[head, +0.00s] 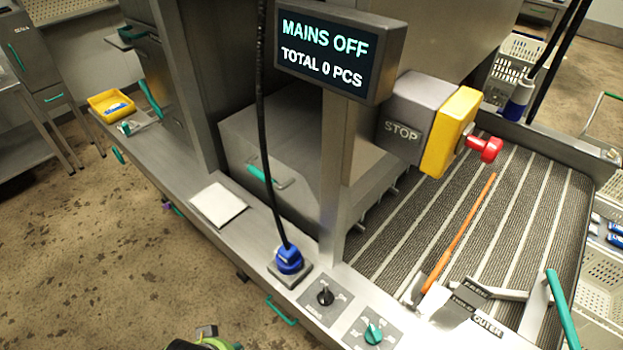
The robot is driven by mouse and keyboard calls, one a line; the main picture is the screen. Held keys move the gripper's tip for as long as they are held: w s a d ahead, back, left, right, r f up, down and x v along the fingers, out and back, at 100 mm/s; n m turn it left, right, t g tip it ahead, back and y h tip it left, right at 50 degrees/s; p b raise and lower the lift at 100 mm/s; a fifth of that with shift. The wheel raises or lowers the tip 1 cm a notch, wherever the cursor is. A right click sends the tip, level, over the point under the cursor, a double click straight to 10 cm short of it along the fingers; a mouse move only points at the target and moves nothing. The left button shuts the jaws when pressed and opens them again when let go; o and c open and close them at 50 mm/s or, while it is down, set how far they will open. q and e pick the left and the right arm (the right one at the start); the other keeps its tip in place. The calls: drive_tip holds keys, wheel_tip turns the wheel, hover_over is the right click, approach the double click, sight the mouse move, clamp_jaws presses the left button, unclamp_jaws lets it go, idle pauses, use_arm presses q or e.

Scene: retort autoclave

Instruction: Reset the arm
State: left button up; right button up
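In the head view an orange rod (461,228) lies slantwise over the striped grey conveyor mat (400,250). Its lower end is close to grey plates, one lettered OUTER (487,325). Near them is a pale metal bar (495,292), and a teal handle (562,308) rises at the right. I cannot tell which of these parts is the arm. The display (330,48) reads MAINS OFF, TOTAL 0 PCS. A yellow box (448,130) with a red knob (486,149) is beside the STOP label (401,131). Neither of my grippers can be made out.
A blue plug (289,259) with a black cable sits on the front ledge, left of a black knob (325,296) and a teal knob (373,333). A white pad (218,204) and yellow tray (111,105) lie further left. A dark and lime object shows at the bottom edge.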

use_arm(q)
drive_tip(key=s+f+g+b, duration=0.1)
drive_tip(key=s+f+b, duration=0.1)
drive_tip(key=f, duration=1)
drive_tip(key=s+f+b, duration=0.2)
drive_tip(key=f+b, duration=0.1)
drive_tip(key=f, duration=0.9)
drive_tip(key=s+a+f+g+b, duration=0.1)
drive_tip(key=s+a+f+b, duration=0.2)
drive_tip(key=s+f, duration=1.2)
drive_tip(key=shift+f, duration=0.3)
